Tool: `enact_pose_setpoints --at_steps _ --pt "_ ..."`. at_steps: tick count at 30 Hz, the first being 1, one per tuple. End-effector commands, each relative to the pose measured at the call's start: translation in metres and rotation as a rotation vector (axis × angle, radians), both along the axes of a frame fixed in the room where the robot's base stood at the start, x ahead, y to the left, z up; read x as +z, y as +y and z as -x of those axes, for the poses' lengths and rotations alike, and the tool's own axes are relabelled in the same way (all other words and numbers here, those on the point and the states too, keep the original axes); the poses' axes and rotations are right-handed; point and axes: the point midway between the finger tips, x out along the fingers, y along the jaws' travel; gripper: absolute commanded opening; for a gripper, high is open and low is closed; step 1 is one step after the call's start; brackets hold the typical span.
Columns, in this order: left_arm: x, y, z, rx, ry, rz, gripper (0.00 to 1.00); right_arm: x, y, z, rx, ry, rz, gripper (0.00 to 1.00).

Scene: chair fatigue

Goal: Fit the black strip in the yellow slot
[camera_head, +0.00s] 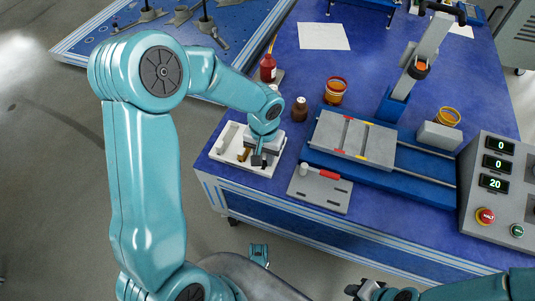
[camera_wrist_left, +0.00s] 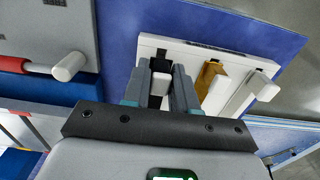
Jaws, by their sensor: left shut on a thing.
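My left gripper (camera_head: 259,160) is low over the white tray (camera_head: 228,164) at the table's front left. In the left wrist view its fingers (camera_wrist_left: 162,92) are shut on the black strip (camera_wrist_left: 157,100), which has a white block by it and is largely hidden between the fingers.
A brass strip (camera_wrist_left: 208,76) and a pale strip (camera_wrist_left: 240,92) lie in the tray beside my fingers. Bottles (camera_head: 299,109) and an orange-filled jar (camera_head: 335,91) stand behind.

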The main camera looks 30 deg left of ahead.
Motion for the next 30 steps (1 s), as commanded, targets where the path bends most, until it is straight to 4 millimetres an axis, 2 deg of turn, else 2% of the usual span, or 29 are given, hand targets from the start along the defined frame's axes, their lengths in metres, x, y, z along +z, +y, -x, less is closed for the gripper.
enact_pose_setpoints --at_steps 3,16,30 --pt "0.006 0.0 0.0 0.0 -0.001 0.0 0.0 0.005 0.0 0.0 0.0 0.0 0.0 0.27" --pt "0.01 0.0 0.0 0.0 0.0 0.0 0.0 0.007 0.0 0.0 0.0 0.0 0.0 0.27" --pt "0.048 0.0 0.0 0.001 -0.001 0.0 0.0 0.035 0.0 0.0 0.0 0.0 0.0 0.27"
